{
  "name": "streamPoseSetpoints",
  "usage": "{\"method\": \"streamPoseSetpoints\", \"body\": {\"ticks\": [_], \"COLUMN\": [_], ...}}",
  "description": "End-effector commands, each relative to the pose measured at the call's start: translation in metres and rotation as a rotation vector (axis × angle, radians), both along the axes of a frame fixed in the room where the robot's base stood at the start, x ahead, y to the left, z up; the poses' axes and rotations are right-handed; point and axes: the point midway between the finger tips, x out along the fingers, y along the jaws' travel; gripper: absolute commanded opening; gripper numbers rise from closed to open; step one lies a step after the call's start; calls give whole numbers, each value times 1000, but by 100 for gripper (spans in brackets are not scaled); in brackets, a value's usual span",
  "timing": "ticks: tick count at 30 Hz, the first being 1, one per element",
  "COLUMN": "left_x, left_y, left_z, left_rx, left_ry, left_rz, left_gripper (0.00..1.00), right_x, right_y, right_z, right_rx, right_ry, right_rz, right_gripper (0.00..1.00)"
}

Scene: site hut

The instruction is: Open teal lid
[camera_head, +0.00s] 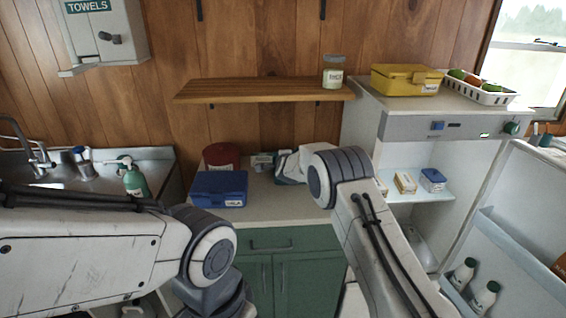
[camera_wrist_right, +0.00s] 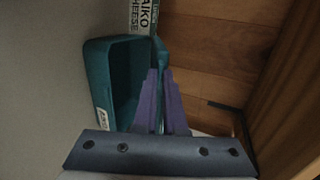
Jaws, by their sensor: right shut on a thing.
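A teal box (camera_wrist_right: 97,85) shows in the right wrist view, with its dark inside in sight and a small label on its near end. Its teal lid (camera_wrist_right: 161,52) is seen nearly edge-on beside the box, standing away from the opening. My right gripper (camera_wrist_right: 160,75) is shut on the lid, one purple finger on each side. In the head view my right arm reaches to the back of the counter and its wrist covers most of the teal box. My left arm is at the lower left of the head view; its gripper is out of view.
A blue box (camera_head: 219,187) and a dark red round tin (camera_head: 221,157) stand left of my right wrist on the counter (camera_head: 270,214). A white carton (camera_wrist_right: 142,15) stands beyond the teal box. A wooden shelf (camera_head: 262,91) hangs above. An open fridge (camera_head: 470,160) is at right.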

Motion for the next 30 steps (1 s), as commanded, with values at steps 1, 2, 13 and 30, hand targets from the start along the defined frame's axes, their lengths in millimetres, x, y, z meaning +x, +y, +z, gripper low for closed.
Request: {"method": "streamPoseSetpoints", "body": {"ticks": [1,2,13,30], "left_x": [0,0,0,0], "left_y": [0,0,0,0], "left_z": [4,4,10,10], "left_rx": [0,0,0,0], "left_ry": [0,0,0,0], "left_rz": [0,0,0,0], "left_gripper": [0,0,0,0], "right_x": [3,5,13,13], "right_y": [0,0,0,0], "right_z": [8,11,21,21], "right_rx": [0,0,-1,-1], "right_ry": [-6,-7,-7,-7], "right_rz": [-1,-1,-2,-2], "right_gripper": [0,0,0,38]}}
